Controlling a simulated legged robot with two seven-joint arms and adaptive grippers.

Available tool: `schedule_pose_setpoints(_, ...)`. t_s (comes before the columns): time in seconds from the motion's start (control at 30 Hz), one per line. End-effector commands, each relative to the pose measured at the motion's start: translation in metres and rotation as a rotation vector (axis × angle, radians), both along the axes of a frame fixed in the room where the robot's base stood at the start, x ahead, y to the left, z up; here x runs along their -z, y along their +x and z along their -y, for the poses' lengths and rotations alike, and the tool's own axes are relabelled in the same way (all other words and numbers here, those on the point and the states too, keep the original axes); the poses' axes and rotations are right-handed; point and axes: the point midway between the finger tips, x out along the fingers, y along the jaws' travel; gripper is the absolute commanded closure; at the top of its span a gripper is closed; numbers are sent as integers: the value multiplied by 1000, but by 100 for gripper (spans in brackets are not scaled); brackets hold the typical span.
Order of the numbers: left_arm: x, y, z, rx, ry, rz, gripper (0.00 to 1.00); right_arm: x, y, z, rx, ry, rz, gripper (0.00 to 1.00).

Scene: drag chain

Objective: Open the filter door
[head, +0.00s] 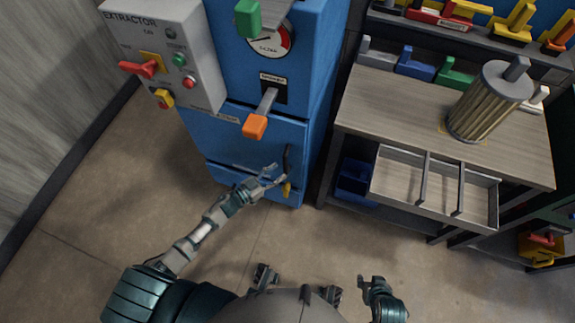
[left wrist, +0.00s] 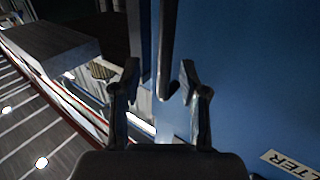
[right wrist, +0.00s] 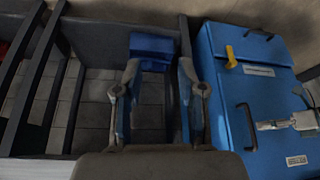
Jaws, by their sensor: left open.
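The blue cabinet's lower door (head: 235,137) carries a dark vertical handle (head: 287,158) near its right edge. A small yellow latch (head: 287,188) sits below the handle. My left gripper (head: 273,175) is open just in front of the door, beside the handle's lower part. In the left wrist view a dark bar (left wrist: 167,50), seemingly the handle, shows between the open fingers, and a label ending in "LTER" (left wrist: 290,163) is at lower right. I cannot tell contact. My right gripper (right wrist: 158,95) is open and empty, away from the cabinet. The door looks shut.
An orange-tipped lever (head: 256,125) juts out above the door. A grey extractor control box (head: 170,50) is at upper left. A workbench (head: 400,110) with a metal filter cylinder (head: 487,105) and a divided tray (head: 400,178) stands right. Floor before the cabinet is clear.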

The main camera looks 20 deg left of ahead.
Motion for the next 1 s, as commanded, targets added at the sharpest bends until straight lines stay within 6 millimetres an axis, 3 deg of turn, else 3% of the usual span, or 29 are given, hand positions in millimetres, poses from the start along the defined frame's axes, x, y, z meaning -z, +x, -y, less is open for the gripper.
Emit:
schedule_pose_setpoints(0.1, 2, 20, 12, -2, -3, -1, 57, -1, 12, -7, -4, 14, 60, 60)
schedule_pose_setpoints(0.3, 2, 39, 25, -1, -5, -2, 57, -5, 26, -13, -7, 29, 132, 60)
schedule_pose_setpoints(0.67, 0, 43, 32, -1, 3, 0, 57, -6, 30, -11, -8, 32, 150, 60)
schedule_pose_setpoints(0.83, 1, 43, 30, -1, 0, -1, 97, -6, 30, -12, -8, 35, 149, 60)
schedule_pose_setpoints(1.0, 1, 43, 30, 1, -2, -1, 100, -6, 30, -12, -8, 35, 149, 60)
